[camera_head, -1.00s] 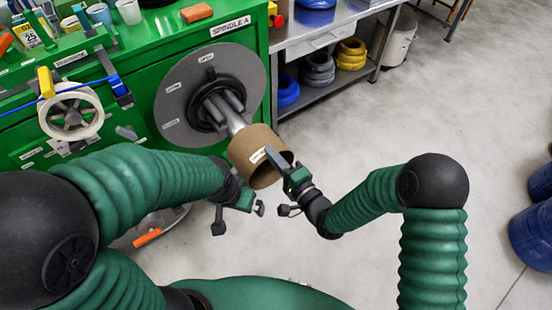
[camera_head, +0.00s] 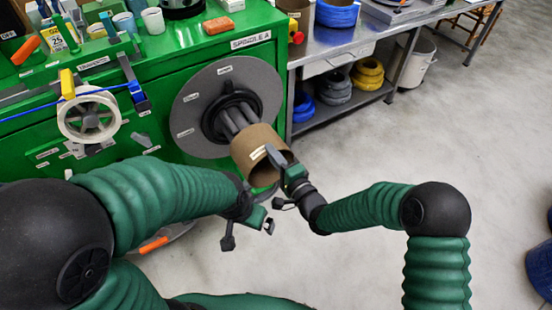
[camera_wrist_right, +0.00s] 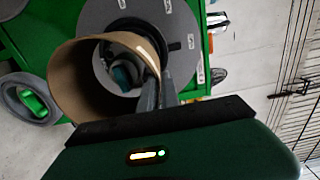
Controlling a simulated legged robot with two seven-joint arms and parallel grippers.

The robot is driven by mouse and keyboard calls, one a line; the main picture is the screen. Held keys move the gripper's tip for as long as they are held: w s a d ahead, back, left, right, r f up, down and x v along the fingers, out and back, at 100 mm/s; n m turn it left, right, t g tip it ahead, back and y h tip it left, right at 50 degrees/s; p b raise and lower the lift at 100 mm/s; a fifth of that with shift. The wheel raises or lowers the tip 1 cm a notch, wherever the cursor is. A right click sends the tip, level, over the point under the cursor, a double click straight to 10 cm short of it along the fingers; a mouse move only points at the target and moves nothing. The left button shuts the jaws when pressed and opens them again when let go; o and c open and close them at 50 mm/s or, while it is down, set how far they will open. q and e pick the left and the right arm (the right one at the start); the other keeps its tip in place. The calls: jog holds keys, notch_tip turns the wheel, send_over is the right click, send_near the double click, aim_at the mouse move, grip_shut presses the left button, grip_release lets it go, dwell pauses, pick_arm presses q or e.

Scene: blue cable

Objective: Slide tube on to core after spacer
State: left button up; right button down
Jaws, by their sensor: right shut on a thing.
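The brown cardboard tube (camera_head: 252,147) is at the front end of the grey ribbed core (camera_head: 232,119) on the spindle. The core's end seems to enter the tube; the exact overlap is hidden. My right gripper (camera_head: 279,163) is shut on the tube's near rim at its right side. In the right wrist view the tube (camera_wrist_right: 72,84) is left of the fingers (camera_wrist_right: 158,92), with the core seen through it. A black ring (camera_head: 209,128) sits around the core's base; I cannot tell if it is the spacer. My left gripper (camera_head: 248,234) is open and empty, below and left of the tube.
A large grey disc (camera_head: 186,122) stands behind the core on the green cabinet (camera_head: 150,82). A white reel (camera_head: 75,126) with blue cable is at left. A metal bench (camera_head: 330,42) with coiled cables is at the back right.

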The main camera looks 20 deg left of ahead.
aim_at(253, 128)
jog(key=shift+b+x, duration=2.25)
jog(key=shift+x, duration=2.9)
jog(key=shift+w+a+f, duration=0.1)
jog(key=shift+w+a, duration=0.25)
jog(key=shift+a, duration=0.1)
jog(key=shift+w+a+b, duration=0.15)
jog(key=shift+a+b, duration=0.05)
jog(key=shift+b, duration=0.15)
jog(key=shift+r, duration=0.2)
jog(key=shift+b+x, duration=0.65)
jog(key=shift+x, duration=0.4)
jog(key=shift+w+r, duration=0.1)
jog(key=shift+r, duration=0.05)
jog(key=shift+d+f+b, duration=0.1)
jog(key=shift+f+b, duration=0.4)
jog(key=shift+f, duration=0.1)
